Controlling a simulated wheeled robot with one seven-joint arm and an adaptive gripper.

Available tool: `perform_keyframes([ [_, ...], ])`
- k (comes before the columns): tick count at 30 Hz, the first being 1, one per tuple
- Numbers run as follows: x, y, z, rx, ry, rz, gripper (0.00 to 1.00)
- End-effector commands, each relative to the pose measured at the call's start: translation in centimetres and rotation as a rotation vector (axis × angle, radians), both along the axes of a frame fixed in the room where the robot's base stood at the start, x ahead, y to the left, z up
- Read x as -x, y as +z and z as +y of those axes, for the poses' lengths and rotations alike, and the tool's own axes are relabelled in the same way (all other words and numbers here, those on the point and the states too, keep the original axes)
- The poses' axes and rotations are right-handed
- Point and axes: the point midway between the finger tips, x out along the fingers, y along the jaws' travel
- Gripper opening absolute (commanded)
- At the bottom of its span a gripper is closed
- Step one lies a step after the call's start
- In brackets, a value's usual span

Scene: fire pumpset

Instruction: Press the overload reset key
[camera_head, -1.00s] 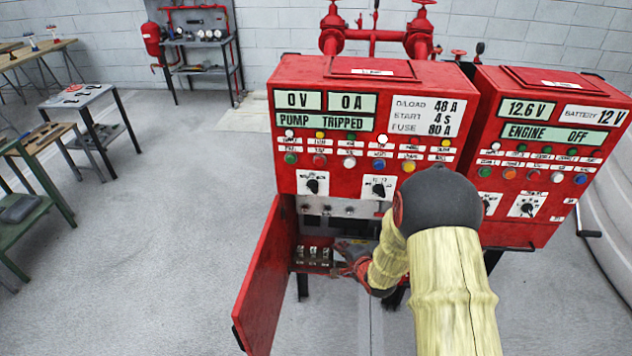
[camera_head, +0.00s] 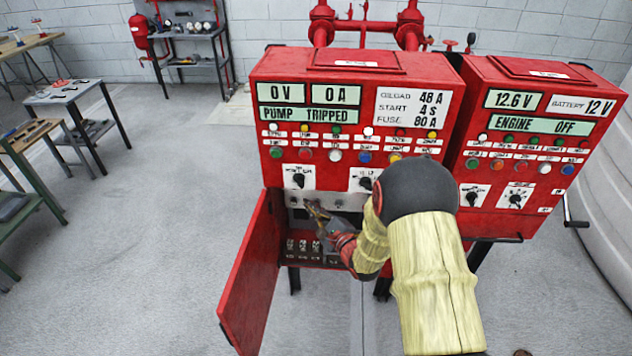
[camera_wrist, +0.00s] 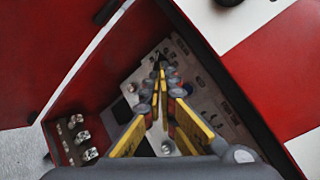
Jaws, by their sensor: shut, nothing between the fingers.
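The red pump cabinet (camera_head: 350,95) reads "PUMP TRIPPED". Its lower compartment is open, and a grey panel (camera_head: 350,201) with small round controls shows inside. The panel also shows in the wrist view (camera_wrist: 205,90), with a round control (camera_wrist: 132,87) left of my fingers and another (camera_wrist: 168,147) below them. I cannot tell which is the overload reset key; labels are too small. My gripper (camera_head: 312,208) is shut and empty, with its tips in front of the panel's left part. In the wrist view the fingertips (camera_wrist: 158,70) point at the panel; contact cannot be told.
The red cabinet door (camera_head: 252,280) hangs open at the left. Several fuse-like parts (camera_head: 303,246) sit low in the compartment, also in the wrist view (camera_wrist: 80,137). Rotary switches (camera_head: 298,180) are above the opening. The engine cabinet (camera_head: 535,150) stands at the right.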

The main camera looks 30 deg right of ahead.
Motion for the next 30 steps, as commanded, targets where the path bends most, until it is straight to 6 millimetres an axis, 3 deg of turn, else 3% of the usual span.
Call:
perform_keyframes([
  [21,-6.3,-0.1,-4.3,0.001,-0.001,0.001,0.0],
  [30,-7.2,0.0,-4.9,0.001,-0.001,0.001,0.0],
])
